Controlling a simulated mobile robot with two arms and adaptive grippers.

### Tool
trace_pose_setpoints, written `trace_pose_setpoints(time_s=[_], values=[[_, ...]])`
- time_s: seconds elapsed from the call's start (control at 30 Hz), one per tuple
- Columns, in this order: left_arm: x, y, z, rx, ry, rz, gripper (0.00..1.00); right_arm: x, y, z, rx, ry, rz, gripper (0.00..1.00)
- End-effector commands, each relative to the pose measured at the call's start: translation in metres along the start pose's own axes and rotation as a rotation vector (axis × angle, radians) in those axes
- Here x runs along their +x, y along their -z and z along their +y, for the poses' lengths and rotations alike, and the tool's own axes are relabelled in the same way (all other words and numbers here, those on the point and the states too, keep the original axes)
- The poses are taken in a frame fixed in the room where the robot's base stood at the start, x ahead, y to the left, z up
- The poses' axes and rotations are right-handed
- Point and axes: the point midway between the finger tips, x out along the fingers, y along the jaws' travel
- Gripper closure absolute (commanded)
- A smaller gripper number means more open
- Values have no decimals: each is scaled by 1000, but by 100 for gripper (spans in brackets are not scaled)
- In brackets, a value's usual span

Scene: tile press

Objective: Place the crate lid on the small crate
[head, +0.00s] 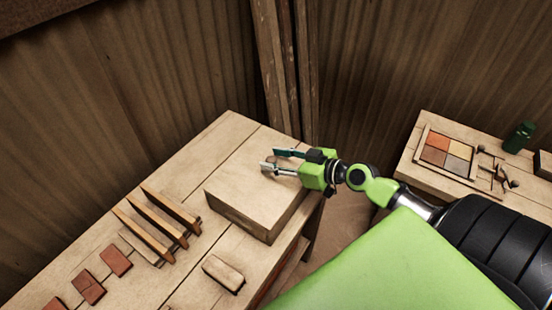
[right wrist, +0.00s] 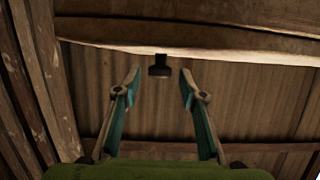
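The small crate (head: 240,217) is a pale wooden box at the table's right end. Its top is covered by a flat pale wooden surface (head: 245,185), which looks like the crate lid; I cannot make out a seam or a handle. My right gripper (head: 270,160) has green and grey fingers. It is over the back right part of the crate's top, spread apart with nothing between the fingers. In the right wrist view the fingers (right wrist: 160,80) are also apart, with a small dark piece (right wrist: 160,68) beyond them. My left gripper is out of view.
The wooden table (head: 185,170) also holds several slanted wooden slats (head: 160,222), reddish tiles (head: 115,260) and a small wooden block (head: 223,273). At right, a second table holds a framed tile panel (head: 447,152) and a green bottle (head: 518,137). Wooden posts (head: 283,70) stand behind.

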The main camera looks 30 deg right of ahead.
Motion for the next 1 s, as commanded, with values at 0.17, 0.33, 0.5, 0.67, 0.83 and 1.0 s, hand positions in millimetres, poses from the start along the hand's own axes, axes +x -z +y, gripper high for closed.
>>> trace_pose_setpoints(time_s=[0.17, 0.33, 0.5, 0.67, 0.83, 1.0], values=[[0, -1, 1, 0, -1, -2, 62, -3, 0, 0, 1, 0, -1, 62], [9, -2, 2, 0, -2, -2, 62, -22, -4, 0, 0, -1, -3, 62], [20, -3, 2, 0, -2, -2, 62, -47, -4, 0, 2, 0, -3, 62], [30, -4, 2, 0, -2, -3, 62, -71, -4, -1, 4, 0, -2, 62], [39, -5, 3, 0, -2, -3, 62, -96, -2, 0, 3, -1, -1, 62], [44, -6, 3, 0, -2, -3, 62, -113, -1, 0, 3, 0, 0, 62]])
